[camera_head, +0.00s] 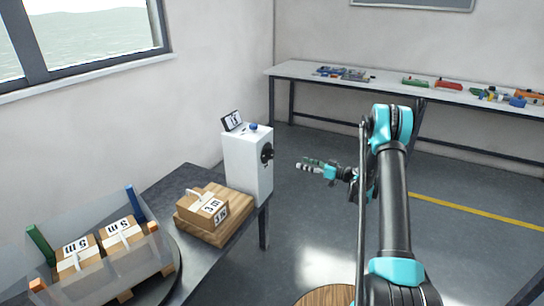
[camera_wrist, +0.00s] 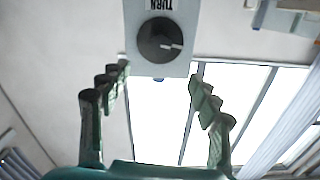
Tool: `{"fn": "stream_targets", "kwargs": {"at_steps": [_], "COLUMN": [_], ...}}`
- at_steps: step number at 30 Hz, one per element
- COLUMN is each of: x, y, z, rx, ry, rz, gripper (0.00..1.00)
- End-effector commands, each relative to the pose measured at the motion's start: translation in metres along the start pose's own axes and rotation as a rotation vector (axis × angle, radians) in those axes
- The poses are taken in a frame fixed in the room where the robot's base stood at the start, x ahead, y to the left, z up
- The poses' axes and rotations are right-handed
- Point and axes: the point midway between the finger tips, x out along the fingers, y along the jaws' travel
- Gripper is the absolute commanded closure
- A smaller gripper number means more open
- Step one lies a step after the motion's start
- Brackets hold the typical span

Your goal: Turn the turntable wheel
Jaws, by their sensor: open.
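The black wheel (camera_head: 267,152) is on the right side of a white box (camera_head: 248,168) that stands at the table's far end. In the wrist view the dark round wheel (camera_wrist: 158,40) shows face-on, with a light handle on its lower right. A "TURN" label sits above it. My gripper (camera_head: 308,165) is right of the wheel, apart from it, and empty. In the wrist view the green fingers of my gripper (camera_wrist: 158,78) are spread wide, with the wheel beyond the gap. The dark round turntable (camera_head: 178,262) is at lower left.
Boxes marked "5 m" (camera_head: 76,256) sit on the turntable behind a clear panel. A long bench (camera_head: 310,70) with colourful parts stands at the back. The floor between is clear.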

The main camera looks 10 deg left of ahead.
Motion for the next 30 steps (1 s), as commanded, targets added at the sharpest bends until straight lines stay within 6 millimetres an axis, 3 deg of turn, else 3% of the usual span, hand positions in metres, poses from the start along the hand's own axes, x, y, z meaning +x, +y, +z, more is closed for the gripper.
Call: {"fn": "stream_targets", "kwargs": {"at_steps": [5,21,30], "x": [0.018,0.124,0.165], "y": [-0.001,-0.001,0.0], "z": [0.0,0.0,0.0], "rx": [-0.004,-0.002,-0.002], "ry": [-0.001,-0.001,0.0], "rz": [-0.004,-0.003,-0.001], "gripper": [0.37,0.37,0.37]}}
